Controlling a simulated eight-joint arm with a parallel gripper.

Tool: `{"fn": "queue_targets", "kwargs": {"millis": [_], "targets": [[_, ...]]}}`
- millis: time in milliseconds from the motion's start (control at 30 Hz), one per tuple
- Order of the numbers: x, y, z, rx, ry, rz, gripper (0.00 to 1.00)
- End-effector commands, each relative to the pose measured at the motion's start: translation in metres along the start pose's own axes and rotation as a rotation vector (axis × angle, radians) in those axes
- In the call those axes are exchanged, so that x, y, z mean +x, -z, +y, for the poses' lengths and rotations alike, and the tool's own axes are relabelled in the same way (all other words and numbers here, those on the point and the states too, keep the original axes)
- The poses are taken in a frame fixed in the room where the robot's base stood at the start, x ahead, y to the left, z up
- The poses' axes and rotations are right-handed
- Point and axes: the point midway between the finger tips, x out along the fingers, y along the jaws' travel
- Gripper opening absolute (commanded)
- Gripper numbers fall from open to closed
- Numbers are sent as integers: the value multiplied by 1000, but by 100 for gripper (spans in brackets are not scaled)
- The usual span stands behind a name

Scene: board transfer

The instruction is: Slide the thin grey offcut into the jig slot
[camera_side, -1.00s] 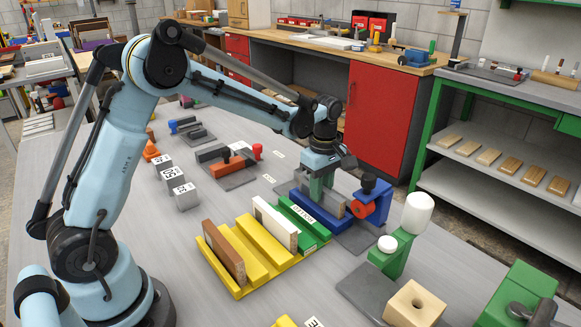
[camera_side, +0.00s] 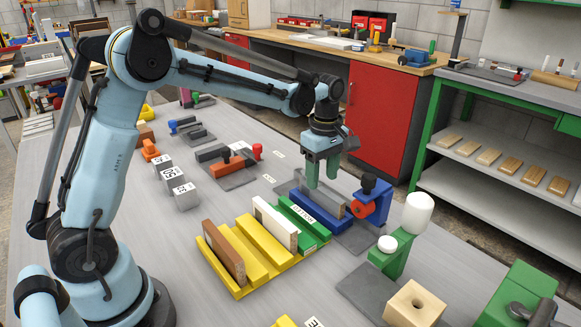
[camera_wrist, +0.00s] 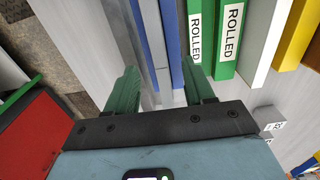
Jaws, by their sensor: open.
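My gripper (camera_side: 322,177) is open, its two green fingers pointing down over the blue jig (camera_side: 331,208). A thin grey strip, which looks like the offcut (camera_side: 324,192), stands on edge between the blue walls of the jig. In the wrist view the grey strip (camera_wrist: 150,35) runs lengthwise beside a blue wall (camera_wrist: 171,40). The fingers partly cover the jig in the side view, so how deep the strip sits cannot be told.
A green rack (camera_side: 306,228) labelled ROLLED stands in front of the jig. A yellow rack (camera_side: 244,262) beside it bears a brown board (camera_side: 223,252) and a white board (camera_side: 275,222). A red knob clamp (camera_side: 360,209) stands right of the jig. Grey numbered blocks (camera_side: 184,195) lie left.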

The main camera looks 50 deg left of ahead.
Motion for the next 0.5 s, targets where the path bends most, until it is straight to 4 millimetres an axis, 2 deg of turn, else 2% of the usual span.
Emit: {"fn": "queue_targets", "kwargs": {"millis": [200,300,500], "targets": [[-42,0,0,0,0,0,53],[-56,0,0,0,0,0,53],[-72,0,0,0,0,0,53]]}}
